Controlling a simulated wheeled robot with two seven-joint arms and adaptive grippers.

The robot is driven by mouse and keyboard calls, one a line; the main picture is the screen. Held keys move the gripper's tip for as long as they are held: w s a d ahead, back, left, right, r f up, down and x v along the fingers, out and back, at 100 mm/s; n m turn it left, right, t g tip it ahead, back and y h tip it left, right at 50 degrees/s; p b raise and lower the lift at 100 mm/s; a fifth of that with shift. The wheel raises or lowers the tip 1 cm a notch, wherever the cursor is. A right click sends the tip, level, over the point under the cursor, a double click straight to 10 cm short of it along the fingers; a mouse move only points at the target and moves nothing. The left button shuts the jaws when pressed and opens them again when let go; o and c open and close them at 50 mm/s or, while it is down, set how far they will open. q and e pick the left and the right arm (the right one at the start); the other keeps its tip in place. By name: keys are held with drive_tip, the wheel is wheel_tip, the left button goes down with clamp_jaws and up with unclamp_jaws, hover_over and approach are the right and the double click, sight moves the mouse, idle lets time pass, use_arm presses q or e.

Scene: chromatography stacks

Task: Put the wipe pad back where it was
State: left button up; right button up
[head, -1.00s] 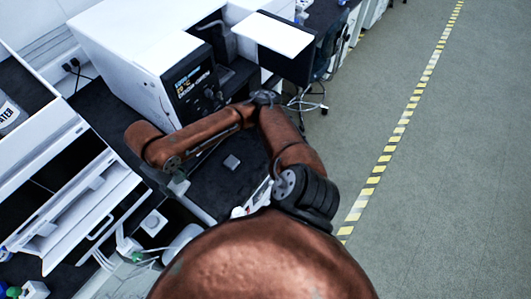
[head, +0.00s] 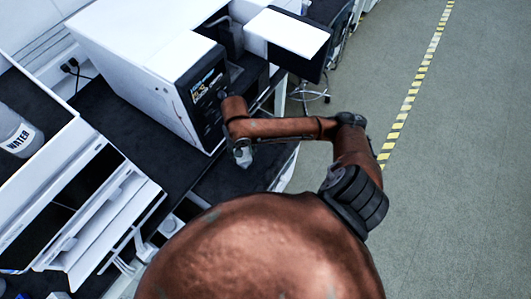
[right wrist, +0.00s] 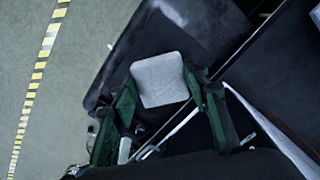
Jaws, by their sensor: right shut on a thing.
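The wipe pad is a light grey square with rounded corners (right wrist: 160,79), seen in the right wrist view between the dark green fingers of my right gripper (right wrist: 161,92). The gripper is shut on it. In the head view my right gripper (head: 243,155) is over the dark bench top (head: 225,185), in front of the white instrument; the pad is too small there to make out clearly. I cannot tell whether the pad touches the bench. My left gripper is not in view.
The white instrument with a dark screen panel (head: 150,65) stands close behind the gripper. A white rack (head: 95,220) and a WATER bottle (head: 17,135) are at left. Open floor (head: 450,170) lies right.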

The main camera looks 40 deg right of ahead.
drive_tip(key=s+d+f+m+p, duration=0.4)
drive_tip(key=s+d+f+m, duration=0.2)
drive_tip(key=s+d+f, duration=0.45)
drive_tip(key=b, duration=0.1)
hover_over(265, 155)
drive_tip(key=f, duration=0.8)
drive_tip(key=shift+s+a+f, duration=0.25)
drive_tip(key=shift+s+f, duration=0.1)
drive_tip(key=shift+w+f, duration=0.1)
drive_tip(key=shift+f, duration=0.05)
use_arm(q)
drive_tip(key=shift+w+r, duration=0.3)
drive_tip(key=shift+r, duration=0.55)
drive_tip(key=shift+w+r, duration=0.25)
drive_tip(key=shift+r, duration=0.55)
use_arm(e)
drive_tip(key=shift+w+d+f, duration=0.1)
drive_tip(key=shift+w+f, duration=0.1)
drive_tip(key=shift+f, duration=1.55)
drive_tip(key=shift+f, duration=0.1)
drive_tip(key=o, duration=1.1)
